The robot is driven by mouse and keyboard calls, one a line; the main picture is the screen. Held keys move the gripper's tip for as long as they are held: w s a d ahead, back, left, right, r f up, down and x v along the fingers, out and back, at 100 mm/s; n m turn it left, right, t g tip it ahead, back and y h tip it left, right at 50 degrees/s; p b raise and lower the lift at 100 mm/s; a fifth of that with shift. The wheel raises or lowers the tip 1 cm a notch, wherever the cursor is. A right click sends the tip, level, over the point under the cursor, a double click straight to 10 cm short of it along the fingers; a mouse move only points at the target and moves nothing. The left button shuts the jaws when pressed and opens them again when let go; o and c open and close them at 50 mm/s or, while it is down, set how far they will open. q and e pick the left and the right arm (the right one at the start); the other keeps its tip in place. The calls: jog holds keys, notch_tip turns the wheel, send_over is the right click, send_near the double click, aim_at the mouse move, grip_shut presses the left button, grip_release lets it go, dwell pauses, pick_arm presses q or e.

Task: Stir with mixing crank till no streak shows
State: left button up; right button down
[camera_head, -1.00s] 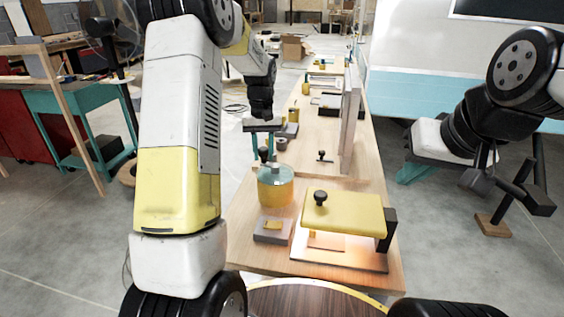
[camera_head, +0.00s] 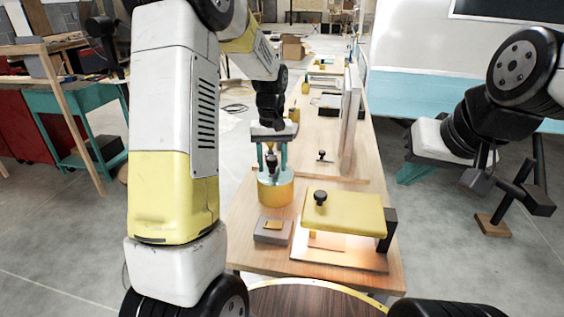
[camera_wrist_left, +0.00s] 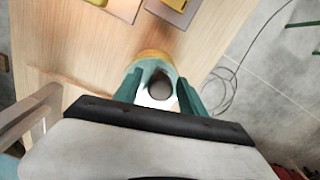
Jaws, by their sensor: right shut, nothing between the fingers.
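The mixing pot (camera_head: 276,190), a yellow-orange cylinder with a pale top, stands on the long wooden table. A dark crank knob (camera_head: 272,162) rises from its top. My left gripper (camera_head: 271,158) points down over the pot, with its teal fingers on either side of the knob. In the left wrist view the fingers are apart and the dark round knob (camera_wrist_left: 160,87) shows between them, with gaps. The pot's contents are hidden, so streaks cannot be judged. My right gripper (camera_head: 412,173) is shut and empty, off the table's right side.
A yellow-lidded press (camera_head: 345,214) with a black knob stands right of the pot. An upright panel (camera_head: 350,120) stands farther back on the table (camera_head: 240,250). A dark round-topped stool (camera_head: 310,299) is nearest.

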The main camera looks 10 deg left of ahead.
pick_arm(q)
jog(key=shift+r, duration=0.1)
dwell(0.4)
jog(key=shift+r, duration=2.45)
jog(key=s+r+t, duration=0.2)
jog(key=s+r, duration=0.5)
jog(key=r, duration=0.5)
jog(key=s+f+m+t+h, duration=0.1)
jog(key=s+m+t+h, duration=0.1)
jog(key=s, duration=1.4)
jog(key=shift+s+d+m+t, duration=0.3)
jog(key=shift+s+m+t, duration=0.15)
jog(key=shift+t, duration=0.65)
